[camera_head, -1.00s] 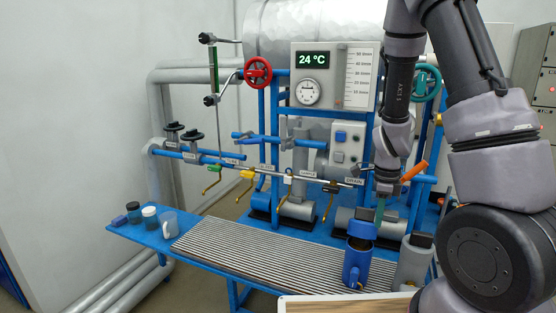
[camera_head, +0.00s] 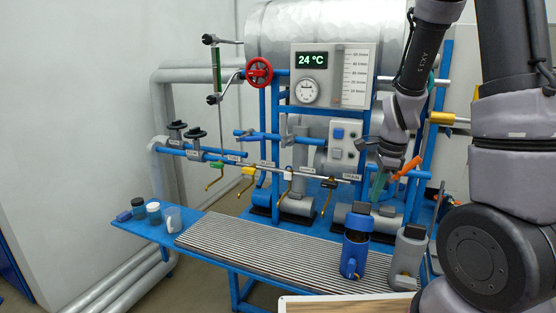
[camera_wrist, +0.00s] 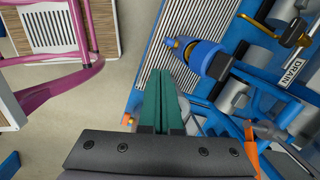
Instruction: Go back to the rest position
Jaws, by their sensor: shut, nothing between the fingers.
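My gripper (camera_head: 377,190) has green fingers pointing down, to the right of and above the blue canister (camera_head: 355,250). In the wrist view the two fingers of my gripper (camera_wrist: 163,98) lie side by side, shut with nothing between them. The blue canister has a dark top and stands upright on the front right of the bench; it also shows beyond the fingertips in the wrist view (camera_wrist: 203,57). The fingers appear clear of it.
A grey canister (camera_head: 409,254) stands right of the blue one. Pipes, a pump (camera_head: 297,201) and a control box (camera_head: 345,142) stand behind. Small jars (camera_head: 153,212) stand at the left.

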